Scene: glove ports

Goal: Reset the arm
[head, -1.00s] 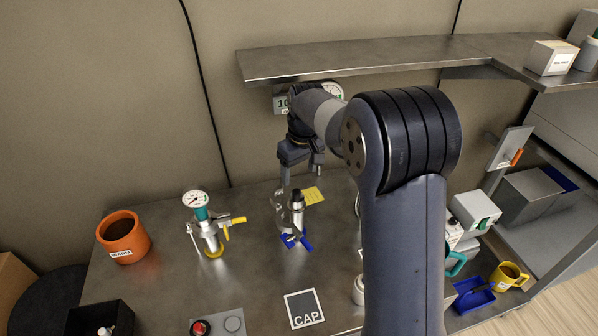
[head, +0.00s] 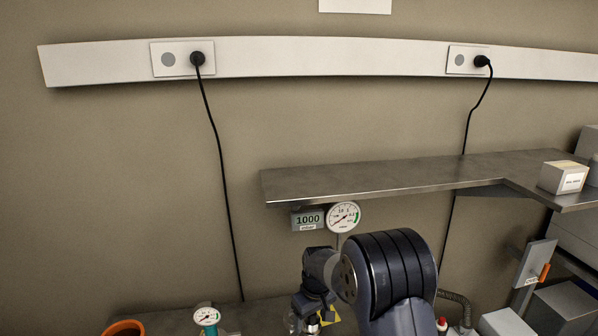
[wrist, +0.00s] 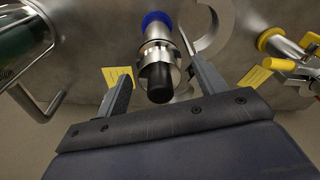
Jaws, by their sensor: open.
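My arm reaches up from the bottom of the head view, its dark joint (head: 392,268) in front of the wall. My gripper (wrist: 157,62) is open in the wrist view, one finger on each side of an upright metal cylinder (wrist: 158,55) with a black knob and a blue part at its far end. Neither finger clearly touches it. In the head view the gripper is low, mostly cut off by the bottom edge.
A metal shelf (head: 400,178) runs above the arm, with a dial gauge (head: 344,216) and a 1000 mbar display (head: 308,220) beneath. A teal-necked gauge (head: 207,316) and an orange pot (head: 124,328) stand left. A yellow-handled metal fitting (wrist: 290,50) is right in the wrist view.

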